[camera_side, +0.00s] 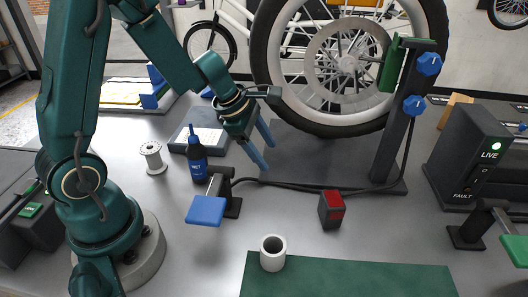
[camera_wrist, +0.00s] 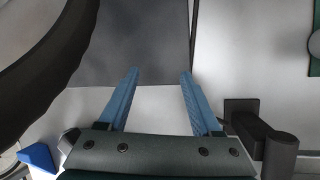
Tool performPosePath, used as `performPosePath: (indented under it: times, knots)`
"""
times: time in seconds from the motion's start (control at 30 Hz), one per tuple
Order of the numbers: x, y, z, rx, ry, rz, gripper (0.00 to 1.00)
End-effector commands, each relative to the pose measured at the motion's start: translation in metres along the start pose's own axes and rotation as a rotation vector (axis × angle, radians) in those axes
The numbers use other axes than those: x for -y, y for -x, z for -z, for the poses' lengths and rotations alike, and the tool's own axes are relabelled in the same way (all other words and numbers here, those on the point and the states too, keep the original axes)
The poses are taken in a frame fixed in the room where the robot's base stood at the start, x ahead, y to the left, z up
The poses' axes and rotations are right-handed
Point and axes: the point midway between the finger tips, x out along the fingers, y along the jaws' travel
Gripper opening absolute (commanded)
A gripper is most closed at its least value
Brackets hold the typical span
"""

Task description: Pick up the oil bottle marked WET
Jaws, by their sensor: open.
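A dark bottle (camera_side: 196,160) with a blue label and a dark blue pointed cap stands upright on the grey bench, left of the middle in the side view. The writing on its label is too small for me to read. My gripper (camera_side: 267,157) is to the right of the bottle, above the bench, with its blue fingers pointing down. It also shows in the wrist view (camera_wrist: 160,72), where the fingers are spread with nothing between them. I do not see the bottle in the wrist view.
A blue-topped stand (camera_side: 206,210) is just in front of the bottle. A white spool (camera_side: 152,157) stands to its left, and a grey box (camera_side: 213,137) lies behind. A large wheel (camera_side: 262,60) on a stand is close behind my gripper. A cable crosses the bench.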

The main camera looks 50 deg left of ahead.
Motion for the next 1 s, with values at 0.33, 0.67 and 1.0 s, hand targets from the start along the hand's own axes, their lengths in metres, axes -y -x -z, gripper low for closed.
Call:
performPosePath:
  times: [0.33,0.67,1.0]
  knots:
    - [0.008,0.02,-0.039,-0.21,0.035,-0.397,0.66]
    - [0.009,0.061,-0.06,-0.171,0.143,-0.725,0.66]
    - [-0.003,0.079,-0.038,-0.444,-0.001,-0.843,0.66]
